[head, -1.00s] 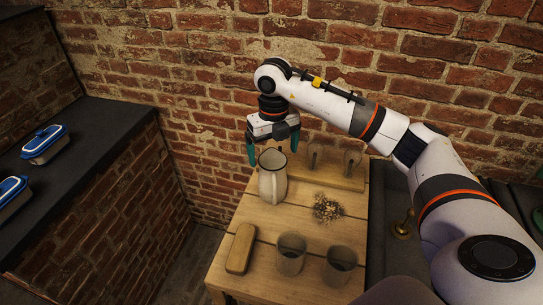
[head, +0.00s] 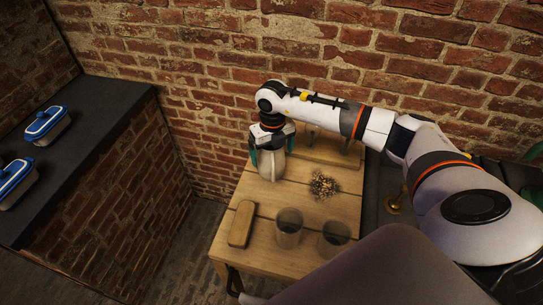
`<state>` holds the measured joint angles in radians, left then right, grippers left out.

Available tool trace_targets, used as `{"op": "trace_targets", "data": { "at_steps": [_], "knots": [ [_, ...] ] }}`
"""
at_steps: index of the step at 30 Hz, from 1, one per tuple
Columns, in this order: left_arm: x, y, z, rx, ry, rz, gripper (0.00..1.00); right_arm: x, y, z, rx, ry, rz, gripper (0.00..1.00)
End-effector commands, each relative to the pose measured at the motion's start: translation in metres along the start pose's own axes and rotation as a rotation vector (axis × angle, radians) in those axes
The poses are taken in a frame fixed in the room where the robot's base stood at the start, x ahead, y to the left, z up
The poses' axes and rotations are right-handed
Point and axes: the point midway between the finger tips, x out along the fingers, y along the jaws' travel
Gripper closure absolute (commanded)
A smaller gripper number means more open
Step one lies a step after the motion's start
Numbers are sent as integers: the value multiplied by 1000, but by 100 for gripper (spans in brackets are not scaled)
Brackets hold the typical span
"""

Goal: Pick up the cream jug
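The cream jug (head: 271,171) stands upright on the wooden table (head: 272,207), near its back left. My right gripper (head: 272,154) points down over the jug, with one teal finger on either side of its upper part. The fingers look spread as wide as before, so the gripper looks open around the jug; I cannot tell whether either finger touches it. The gripper's body hides the jug's rim. My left gripper is not in view.
A dried flower bunch (head: 323,184), a wooden block (head: 241,223) and two dark glasses (head: 289,227) (head: 335,238) stand in front. More glasses stand behind, partly hidden by my arm. A brick wall (head: 200,60) rises behind. Blue-lidded containers (head: 47,124) lie on the left counter.

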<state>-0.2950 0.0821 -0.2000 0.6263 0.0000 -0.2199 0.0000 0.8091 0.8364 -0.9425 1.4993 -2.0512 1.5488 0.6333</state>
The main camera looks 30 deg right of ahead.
Motion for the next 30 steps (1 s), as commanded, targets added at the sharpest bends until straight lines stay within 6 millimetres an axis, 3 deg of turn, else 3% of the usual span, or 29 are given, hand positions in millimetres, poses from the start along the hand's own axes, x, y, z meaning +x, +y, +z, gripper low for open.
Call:
{"op": "trace_targets", "data": {
  "at_steps": [3, 10, 21, 30],
  "knots": [
    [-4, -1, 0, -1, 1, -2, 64, 10, 0, 0, -1, -1, 0, 4],
    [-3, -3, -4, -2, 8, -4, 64, 12, 0, 0, -1, 0, 0, 4],
    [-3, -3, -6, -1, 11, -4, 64, 12, 0, 0, -1, 0, 0, 63],
    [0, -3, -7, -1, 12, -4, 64, 5, 0, -1, 0, 4, -2, 63]
  ]
}}
